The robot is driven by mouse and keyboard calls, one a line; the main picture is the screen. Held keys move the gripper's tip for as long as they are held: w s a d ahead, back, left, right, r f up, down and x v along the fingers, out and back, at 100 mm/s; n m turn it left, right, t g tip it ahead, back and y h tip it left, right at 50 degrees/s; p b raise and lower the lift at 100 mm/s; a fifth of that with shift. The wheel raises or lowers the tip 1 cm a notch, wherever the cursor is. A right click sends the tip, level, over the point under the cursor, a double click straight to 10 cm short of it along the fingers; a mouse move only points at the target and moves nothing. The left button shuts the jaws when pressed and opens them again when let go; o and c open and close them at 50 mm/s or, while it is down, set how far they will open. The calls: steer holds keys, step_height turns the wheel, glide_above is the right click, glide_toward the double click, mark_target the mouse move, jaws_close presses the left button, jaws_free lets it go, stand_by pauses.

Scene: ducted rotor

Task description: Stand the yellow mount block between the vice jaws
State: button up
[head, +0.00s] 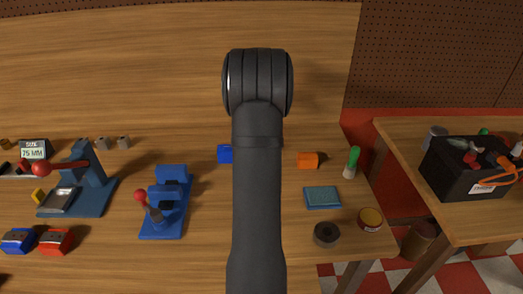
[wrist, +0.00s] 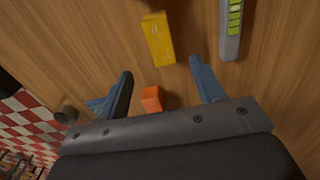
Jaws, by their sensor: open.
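The yellow mount block (wrist: 158,38) lies on the wooden bench in the wrist view, just beyond my fingertips and roughly centred between them. My gripper (wrist: 160,65) is open and empty, its two blue-grey fingers spread wide. I cannot tell how high it is above the bench. In the head view my arm covers the middle of the bench, hiding my gripper and probably the yellow block. What looks like the blue vice (head: 168,200) stands left of my arm, with a red ball on its handle. Its jaw gap is too small to make out.
An orange block (head: 307,160) also shows between my fingers in the wrist view (wrist: 151,98). A grey tool with green segments (wrist: 231,25) lies near the right finger. A blue block (head: 225,153) sits beside my arm. A blue press (head: 80,185) stands left; a teal pad (head: 322,197) lies right.

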step_height(320, 180, down, 10)
steer(key=shift+r, duration=0.25)
stand_by(0.3)
steer(key=c, duration=1.2)
steer(key=shift+r, duration=0.2)
